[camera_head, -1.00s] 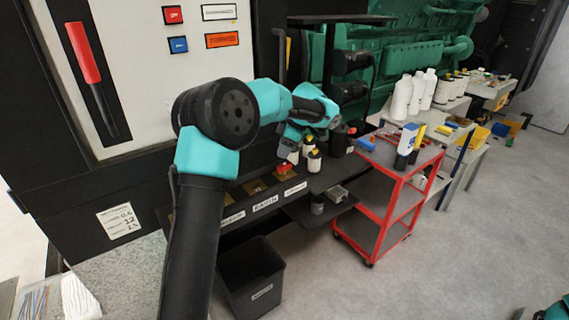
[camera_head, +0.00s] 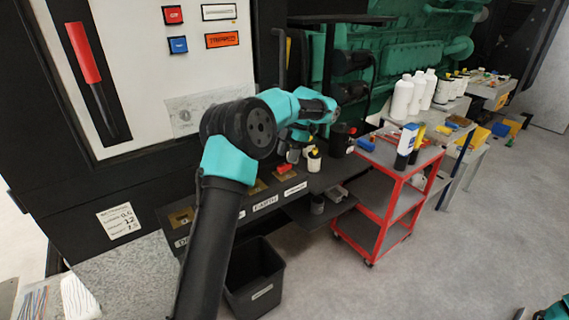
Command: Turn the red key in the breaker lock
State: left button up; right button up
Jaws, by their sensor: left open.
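The red key (camera_head: 284,168) sits on a dark shelf at the cabinet's foot, in the rightmost of a row of lock positions. Its small label in front is too blurred to read. Brass lock plates (camera_head: 256,187) lie to its left, one behind a label reading EARTH. My left gripper (camera_head: 293,154) is open, small and partly hidden by its own wrist. It hangs just behind and above the red key, beside a white bottle with a dark and yellow cap (camera_head: 314,161). I cannot tell whether it touches anything. My right gripper is out of view.
The breaker cabinet has a red-handled lever (camera_head: 84,55), red and blue buttons and an orange sign. A black bin (camera_head: 254,283) stands below the shelf. A red trolley (camera_head: 385,195) with bottles stands to the right.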

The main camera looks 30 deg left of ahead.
aim_at(284, 163)
pick_arm(q)
jog(key=shift+x, duration=1.85)
grip_shut()
jog(key=m, duration=0.2)
jog(key=m+t+y, duration=0.1)
jog(key=m, duration=0.1)
jog(key=shift+m+y, duration=0.3)
jog(key=shift+m, duration=0.1)
jog(key=m+t, duration=0.1)
jog(key=m, duration=0.1)
jog(key=m+y, duration=0.1)
jog(key=m, duration=0.2)
jog(key=shift+s+t, duration=0.1)
jog(key=shift+t, duration=0.3)
jog(key=m+t, duration=0.2)
jog(key=m, duration=0.3)
jog(key=m+t, duration=0.1)
jog(key=m, duration=0.2)
jog(key=shift+m, duration=0.3)
